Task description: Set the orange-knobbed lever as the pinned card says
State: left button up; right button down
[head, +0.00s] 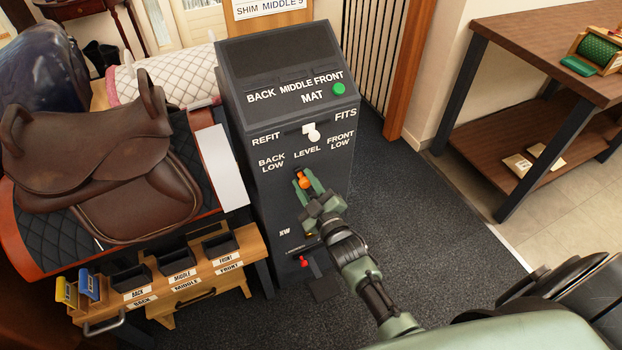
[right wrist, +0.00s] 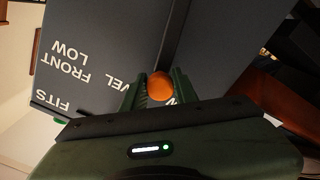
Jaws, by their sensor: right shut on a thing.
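The orange knob (head: 304,181) of the lever is on the front of the dark grey cabinet (head: 335,165), below the labels BACK LOW, LEVEL and FRONT LOW. My right gripper (head: 307,184) is shut on the orange knob. In the right wrist view the knob (right wrist: 160,86) sits between the two green fingers of the gripper (right wrist: 159,88). My left gripper is not in view.
A white-knobbed lever (head: 312,133) is between REFIT and FITS. A green button (head: 338,89) is by MAT. A red-knobbed control (head: 303,261) is low on the cabinet. A brown saddle (head: 110,140) and wooden bin rack (head: 175,275) stand left. Carpet (head: 430,230) is clear right.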

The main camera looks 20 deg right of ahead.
jog(key=shift+a+f+n, duration=0.3)
jog(key=shift+a, duration=0.15)
jog(key=shift+a+f+n, duration=0.1)
jog(key=shift+a+n, duration=0.2)
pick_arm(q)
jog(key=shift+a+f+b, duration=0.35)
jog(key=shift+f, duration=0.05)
pick_arm(e)
jog(key=shift+a+f+n, duration=0.25)
jog(key=shift+a+n, duration=0.35)
jog(key=shift+s, duration=0.1)
jog(key=c, duration=1.1)
grip_release()
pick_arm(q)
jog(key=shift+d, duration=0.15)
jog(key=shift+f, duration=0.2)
pick_arm(e)
jog(key=s, duration=0.7)
jog(key=shift+s, duration=0.35)
